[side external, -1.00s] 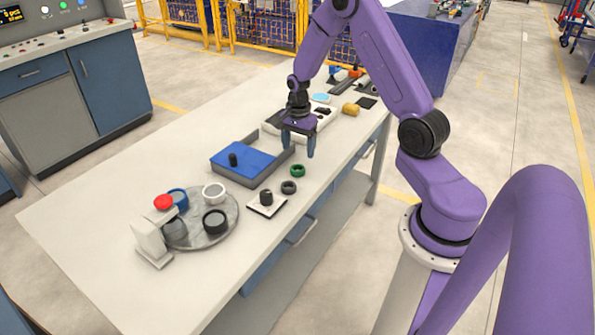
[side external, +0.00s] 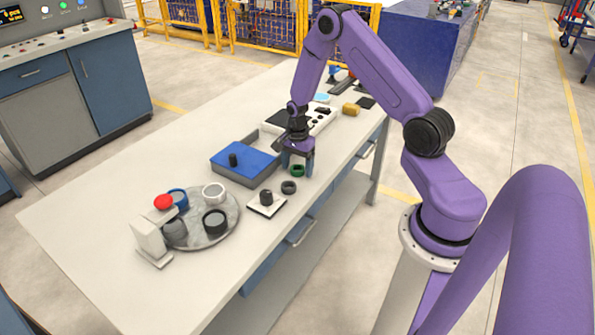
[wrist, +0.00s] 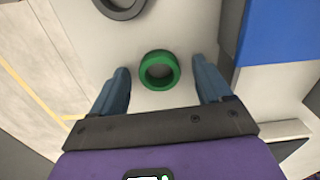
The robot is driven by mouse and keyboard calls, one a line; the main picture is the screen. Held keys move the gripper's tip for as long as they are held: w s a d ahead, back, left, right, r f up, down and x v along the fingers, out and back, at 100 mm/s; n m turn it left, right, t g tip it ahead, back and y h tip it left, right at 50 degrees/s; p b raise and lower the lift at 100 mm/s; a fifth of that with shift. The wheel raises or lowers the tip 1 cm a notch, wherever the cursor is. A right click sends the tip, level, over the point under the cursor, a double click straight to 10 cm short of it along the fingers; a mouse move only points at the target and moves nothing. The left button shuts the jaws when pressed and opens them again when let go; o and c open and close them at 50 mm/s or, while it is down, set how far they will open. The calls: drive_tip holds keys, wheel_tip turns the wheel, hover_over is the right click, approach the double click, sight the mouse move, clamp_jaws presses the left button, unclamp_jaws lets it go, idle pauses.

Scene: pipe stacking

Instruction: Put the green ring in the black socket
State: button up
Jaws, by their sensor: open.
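The green ring (side external: 298,172) lies flat on the grey table near its right edge. In the wrist view the ring (wrist: 146,73) sits between the two blue fingers of my gripper (wrist: 160,72), with a gap on each side. In the side view my gripper (side external: 297,166) points down over the ring, its fingers open and empty. A black socket (side external: 214,228) stands on a round grey tray at the table's near left, with a dark opening on top.
The round tray (side external: 232,225) also holds a white, a blue and a grey round piece, beside a red-topped stand (side external: 150,240). A dark grey ring (side external: 289,187) and a black peg on a white plate (side external: 278,205) lie near the green ring. A blue-topped box (side external: 236,160) is to the left.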

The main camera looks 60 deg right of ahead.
drive_tip(key=c, duration=1.2)
drive_tip(key=shift+r, duration=0.1)
